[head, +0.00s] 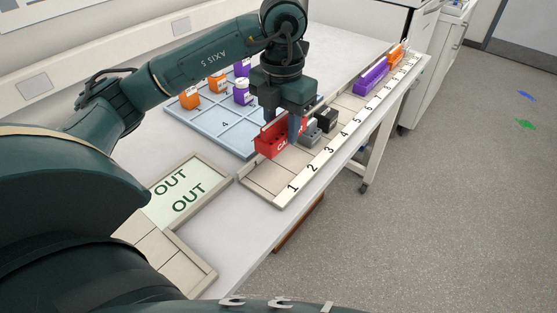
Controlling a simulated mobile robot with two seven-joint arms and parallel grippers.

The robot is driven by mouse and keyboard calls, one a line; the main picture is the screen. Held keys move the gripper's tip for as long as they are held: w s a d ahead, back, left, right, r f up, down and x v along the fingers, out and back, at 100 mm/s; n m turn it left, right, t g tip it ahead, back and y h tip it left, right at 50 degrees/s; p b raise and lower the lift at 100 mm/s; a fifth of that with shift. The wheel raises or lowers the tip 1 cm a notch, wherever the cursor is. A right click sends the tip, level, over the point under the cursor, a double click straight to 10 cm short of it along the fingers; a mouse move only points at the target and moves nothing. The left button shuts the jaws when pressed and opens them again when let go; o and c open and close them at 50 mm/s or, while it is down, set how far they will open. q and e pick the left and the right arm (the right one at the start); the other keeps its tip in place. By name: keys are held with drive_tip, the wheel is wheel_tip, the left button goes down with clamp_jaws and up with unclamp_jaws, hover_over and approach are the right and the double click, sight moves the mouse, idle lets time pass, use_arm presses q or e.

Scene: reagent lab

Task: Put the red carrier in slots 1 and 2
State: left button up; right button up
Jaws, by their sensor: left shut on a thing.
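The red carrier (270,144) is at the near end of the long numbered slot rack (270,197), over the side away from the numbers, around slots 1 and 2. My left gripper (284,124) points down and is shut on the red carrier. The gripper hides part of the carrier's top and far end. I cannot tell whether the carrier's underside touches the rack. The labels for slots 1 and 2 show on the rack's right edge. My right gripper is not in view.
A grey block (311,135) and a black block (327,119) stand in the rack just beyond the carrier. Purple (371,77) and orange (397,55) carriers sit at its far end. A blue divided tray (213,129) with orange and purple bottles lies left. An OUT tray (180,193) lies nearer.

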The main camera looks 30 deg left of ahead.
sight(282, 115)
use_arm(q)
wheel_tip(282, 115, down, 3)
drive_tip(key=shift+f, duration=2.25)
drive_tip(key=shift+f, duration=0.2)
drive_tip(key=o, duration=0.8)
drive_tip(key=shift+r, duration=0.15)
wheel_tip(282, 115, up, 12)
drive_tip(key=shift+r+p, duration=0.1)
drive_tip(key=shift+p, duration=0.2)
